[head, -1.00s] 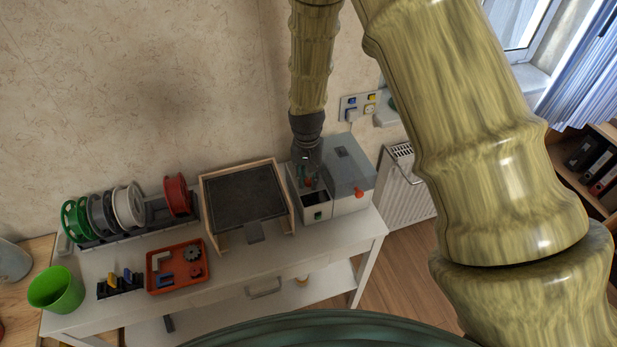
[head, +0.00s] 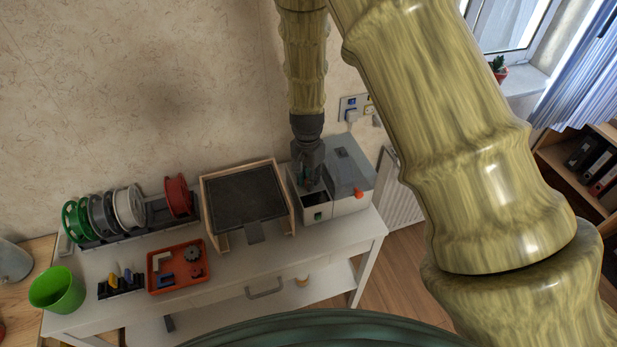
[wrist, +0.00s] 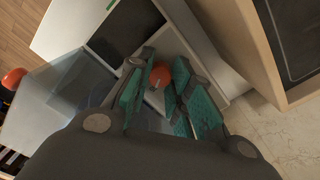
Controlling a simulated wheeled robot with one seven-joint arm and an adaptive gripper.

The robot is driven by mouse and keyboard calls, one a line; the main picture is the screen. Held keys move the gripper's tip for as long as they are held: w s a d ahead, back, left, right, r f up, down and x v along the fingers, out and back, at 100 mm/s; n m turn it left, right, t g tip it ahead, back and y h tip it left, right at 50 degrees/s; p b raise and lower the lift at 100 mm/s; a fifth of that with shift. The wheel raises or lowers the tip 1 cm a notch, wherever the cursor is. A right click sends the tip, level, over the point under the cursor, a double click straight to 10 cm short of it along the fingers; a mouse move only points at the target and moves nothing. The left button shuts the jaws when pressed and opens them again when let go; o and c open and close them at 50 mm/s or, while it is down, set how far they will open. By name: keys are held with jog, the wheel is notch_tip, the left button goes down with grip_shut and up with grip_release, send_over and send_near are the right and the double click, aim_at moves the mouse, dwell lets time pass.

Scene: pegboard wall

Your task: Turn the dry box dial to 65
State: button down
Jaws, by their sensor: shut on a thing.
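The dry box (head: 349,206) is a white box with a grey see-through lid, at the right end of the white table. An orange knob (head: 359,192) sticks out at its right. My gripper (head: 308,183) points down over the box's left part. In the wrist view, the green-padded fingers (wrist: 167,92) are closed around a small round orange-red dial (wrist: 160,72), with a pale mark on it. The fingers hide part of the dial, and I cannot read any numbers. The dial is hidden in the head view.
A black-topped printer bed in a wooden frame (head: 204,213) stands close to the left of the box. Farther left are a red tray (head: 178,287), several spools (head: 128,207) and a green cup (head: 57,290). A wall socket (head: 352,113) is behind the box.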

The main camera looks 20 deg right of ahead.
dwell(0.3)
jog(key=c, duration=1.3)
grip_release()
jog(key=shift+o, duration=0.2)
jog(key=shift+r, duration=0.15)
notch_tip(320, 180, up, 12)
jog(key=shift+w, duration=0.15)
jog(key=shift+a+f, duration=0.1)
jog(key=shift+f, duration=0.1)
